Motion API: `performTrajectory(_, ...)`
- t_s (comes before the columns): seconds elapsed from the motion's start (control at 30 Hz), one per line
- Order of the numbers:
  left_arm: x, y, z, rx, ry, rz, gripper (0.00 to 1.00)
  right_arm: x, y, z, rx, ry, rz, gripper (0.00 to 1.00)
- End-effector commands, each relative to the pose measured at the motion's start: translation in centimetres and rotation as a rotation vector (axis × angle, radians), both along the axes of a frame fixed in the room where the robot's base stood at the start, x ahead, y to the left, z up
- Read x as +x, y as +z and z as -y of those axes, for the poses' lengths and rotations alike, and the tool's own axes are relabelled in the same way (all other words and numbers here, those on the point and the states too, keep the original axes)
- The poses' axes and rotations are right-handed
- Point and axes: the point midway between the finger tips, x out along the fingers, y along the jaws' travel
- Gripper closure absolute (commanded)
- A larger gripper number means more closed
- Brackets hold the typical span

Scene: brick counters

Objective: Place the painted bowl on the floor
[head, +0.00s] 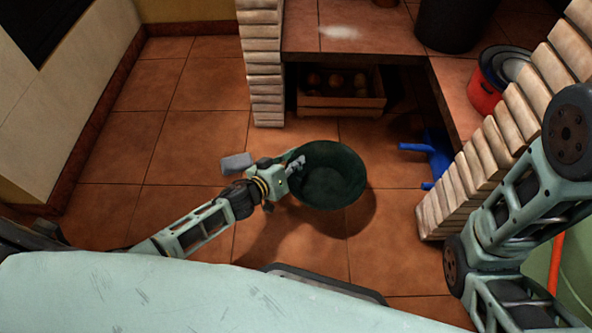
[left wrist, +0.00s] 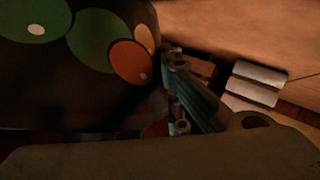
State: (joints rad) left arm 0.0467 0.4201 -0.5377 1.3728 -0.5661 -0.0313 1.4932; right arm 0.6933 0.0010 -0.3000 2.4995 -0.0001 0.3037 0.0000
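The painted bowl (head: 330,178) shows its dark green inside in the head view, over the tiled floor (head: 205,120). A shadow offset below it suggests that it hangs above the tiles. My left gripper (head: 297,165) is at the bowl's left rim and appears shut on it. In the left wrist view, the bowl (left wrist: 62,70) shows a dark outer wall with green and orange painted spots. The left gripper's fingers (left wrist: 185,95) are against its side there, and the fingertips are partly hidden. My right arm shows at the right, but its gripper is outside the frame.
A brick counter (head: 375,35) stands behind, with a wooden crate (head: 340,104) under it. A blue object (head: 436,157) lies near the right brick pillar (head: 480,165). A red pot (head: 484,95) sits on the right counter. Open floor lies left and around the bowl.

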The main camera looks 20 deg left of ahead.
Motion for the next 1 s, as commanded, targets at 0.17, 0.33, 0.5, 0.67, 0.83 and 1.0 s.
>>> performTrajectory(0.17, 0.1, -2.5, 0.1, -0.003, -0.001, 0.002, 1.0, -0.2, -2.4, 0.0, 0.0, 0.0, 0.006, 0.6)
performTrajectory(0.33, 0.1, -3.6, 0.1, -0.003, -0.001, 0.002, 1.0, -0.2, -3.6, 0.0, -0.001, 0.0, 0.004, 0.6)
performTrajectory(0.5, 0.1, -3.3, 0.1, -0.004, 0.0, 0.002, 1.0, -0.2, -3.3, 0.0, -0.001, 0.0, 0.004, 0.6)
performTrajectory(0.67, 0.1, -3.6, 0.1, -0.004, 0.0, 0.0, 1.0, -0.2, -3.5, 0.0, -0.001, 0.0, 0.005, 0.6)
performTrajectory(0.83, -0.1, -3.9, 0.0, 0.001, 0.0, -0.002, 0.84, -0.2, -3.5, 0.0, -0.001, 0.0, 0.005, 0.6)
performTrajectory(1.0, -0.1, -3.9, 0.0, 0.001, 0.0, -0.002, 0.76, -0.2, -3.5, 0.0, -0.001, 0.0, 0.005, 0.6)
